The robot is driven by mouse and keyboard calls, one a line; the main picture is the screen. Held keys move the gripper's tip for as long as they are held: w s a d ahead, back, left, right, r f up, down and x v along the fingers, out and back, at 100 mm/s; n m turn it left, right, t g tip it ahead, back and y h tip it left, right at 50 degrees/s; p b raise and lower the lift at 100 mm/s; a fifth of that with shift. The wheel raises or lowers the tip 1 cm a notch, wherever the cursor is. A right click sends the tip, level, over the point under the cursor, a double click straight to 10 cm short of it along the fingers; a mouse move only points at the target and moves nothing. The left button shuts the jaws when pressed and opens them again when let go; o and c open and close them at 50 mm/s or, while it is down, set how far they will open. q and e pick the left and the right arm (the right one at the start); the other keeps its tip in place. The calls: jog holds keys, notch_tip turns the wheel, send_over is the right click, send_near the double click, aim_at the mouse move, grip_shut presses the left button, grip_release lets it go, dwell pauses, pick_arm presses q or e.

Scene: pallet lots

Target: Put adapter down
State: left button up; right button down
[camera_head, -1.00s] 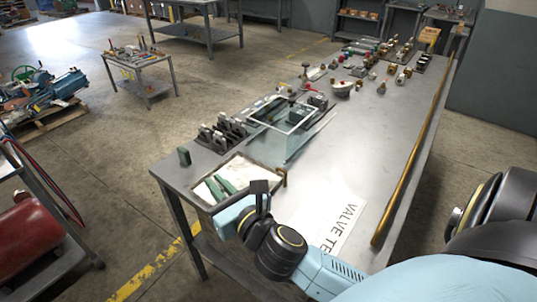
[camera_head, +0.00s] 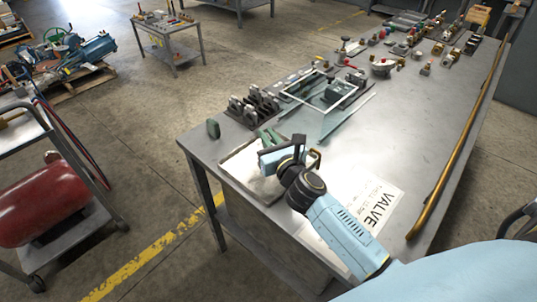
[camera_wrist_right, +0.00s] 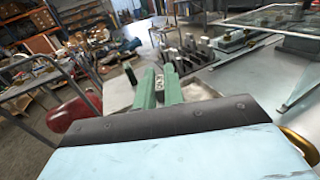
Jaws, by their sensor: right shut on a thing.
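My right gripper (camera_head: 268,136) reaches over the pale tray (camera_head: 240,172) at the near left corner of the workbench. In the right wrist view, its two green fingers (camera_wrist_right: 159,80) point away from the camera, close together, with a small greyish thing, likely the adapter (camera_wrist_right: 159,84), between them. The adapter is mostly hidden, and I cannot tell whether it touches the tray. The head view does not show it clearly. My left gripper is not in view.
A dark rack with upright blocks (camera_head: 255,104) and a clear glass-sided box (camera_head: 325,95) stand just beyond the tray. A small green block (camera_head: 213,128) stands at the left edge. A brass piece (camera_head: 315,158) is close beside my wrist. A long brass rod (camera_head: 455,165) lies along the right edge.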

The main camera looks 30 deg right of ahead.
jog(key=shift+f, duration=0.3)
notch_tip(320, 180, down, 3)
jog(key=shift+f+b, duration=0.15)
jog(key=shift+b, duration=0.95)
jog(key=shift+f, duration=0.15)
jog(key=c, duration=1.5)
grip_release()
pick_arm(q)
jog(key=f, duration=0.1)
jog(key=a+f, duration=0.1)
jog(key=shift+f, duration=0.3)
